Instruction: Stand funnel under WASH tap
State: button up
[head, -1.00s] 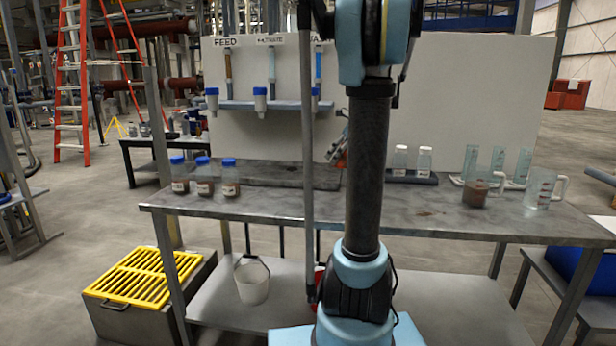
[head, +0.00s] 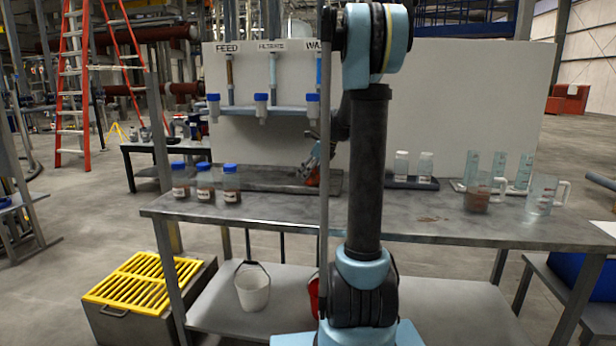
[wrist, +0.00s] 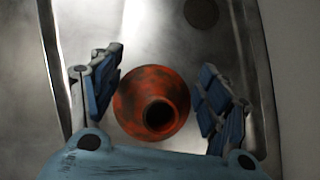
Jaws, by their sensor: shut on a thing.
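The orange funnel (wrist: 150,102) is between the blue finger pads of my gripper (wrist: 160,92) in the wrist view, its round opening facing the camera. My gripper is shut on it. In the head view the funnel (head: 313,177) shows low over the right part of the dark tray (head: 255,178) on the bench. I cannot tell whether it touches the tray. The WASH label (head: 313,45) is partly hidden by my arm, and its blue tap pipe (head: 319,70) shows above the funnel. The blue-capped WASH housing (head: 313,108) is partly hidden.
FEED (head: 213,104) and FILTRATE (head: 261,107) outlets hang left on the white panel. Several blue-capped bottles (head: 204,182) stand at the bench's left. White-capped bottles (head: 401,166) and beakers (head: 541,194) stand at the right. The bench front between is clear.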

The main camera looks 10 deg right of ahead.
jog(key=shift+w+a+f, duration=0.25)
jog(key=shift+a+f, duration=0.05)
jog(key=shift+f, duration=0.1)
jog(key=o, duration=1)
jog(key=shift+c, duration=0.2)
jog(key=shift+d+r, duration=0.1)
jog(key=shift+r, duration=0.05)
jog(key=s+d, duration=0.2)
jog(key=d, duration=0.1)
jog(key=s+d, duration=0.6)
jog(key=shift+s+d+r, duration=0.1)
jog(key=shift+d+r, duration=0.1)
jog(key=shift+r, duration=0.2)
